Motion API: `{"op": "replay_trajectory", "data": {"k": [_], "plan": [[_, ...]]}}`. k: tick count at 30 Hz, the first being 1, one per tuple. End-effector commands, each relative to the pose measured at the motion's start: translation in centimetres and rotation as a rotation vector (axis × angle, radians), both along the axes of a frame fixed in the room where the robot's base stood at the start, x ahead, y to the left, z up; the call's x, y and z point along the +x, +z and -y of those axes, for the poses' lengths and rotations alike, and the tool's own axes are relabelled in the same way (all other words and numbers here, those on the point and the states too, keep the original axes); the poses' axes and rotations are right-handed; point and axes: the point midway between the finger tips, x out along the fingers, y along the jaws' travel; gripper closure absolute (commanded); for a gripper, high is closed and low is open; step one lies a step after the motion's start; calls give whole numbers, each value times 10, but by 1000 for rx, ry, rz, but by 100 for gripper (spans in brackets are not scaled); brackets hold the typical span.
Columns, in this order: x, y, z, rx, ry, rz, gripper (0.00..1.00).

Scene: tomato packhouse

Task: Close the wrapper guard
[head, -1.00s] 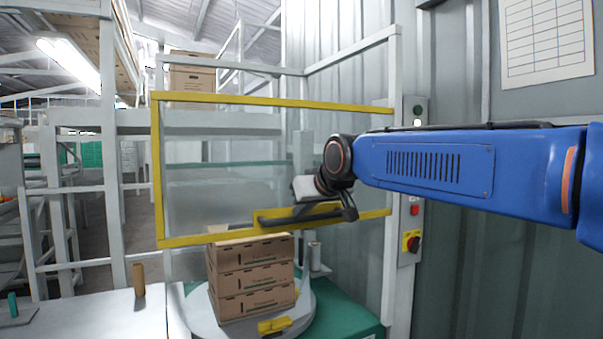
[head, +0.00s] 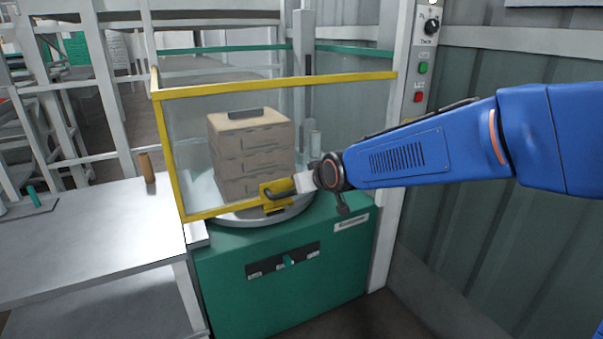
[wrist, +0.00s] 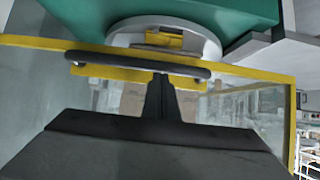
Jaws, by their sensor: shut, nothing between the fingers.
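The wrapper guard (head: 230,92) is a clear panel in a yellow frame. It now hangs low in front of the stacked brown cartons (head: 252,150), its lower bar just above the green machine base (head: 225,270). A dark handle on a yellow plate (head: 268,193) sits at the bar's middle. My gripper (head: 296,183) is at this handle, in front of the guard. In the wrist view the shut fingers (wrist: 160,88) point at the dark handle bar (wrist: 125,62), with nothing between them. Whether they touch the handle I cannot tell.
The cartons stand on a round turntable (head: 262,216). A metal table (head: 80,240) with a brown cylinder (head: 147,167) is at left. A control post with green and red buttons (head: 420,82) stands right of the guard.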

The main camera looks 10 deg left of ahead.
Motion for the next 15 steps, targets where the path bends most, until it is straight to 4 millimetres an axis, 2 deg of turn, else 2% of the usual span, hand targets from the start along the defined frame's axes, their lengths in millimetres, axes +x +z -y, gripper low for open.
{"op": "replay_trajectory", "data": {"k": [15], "plan": [[0,-30,0,-2,-1,-2,100]]}}
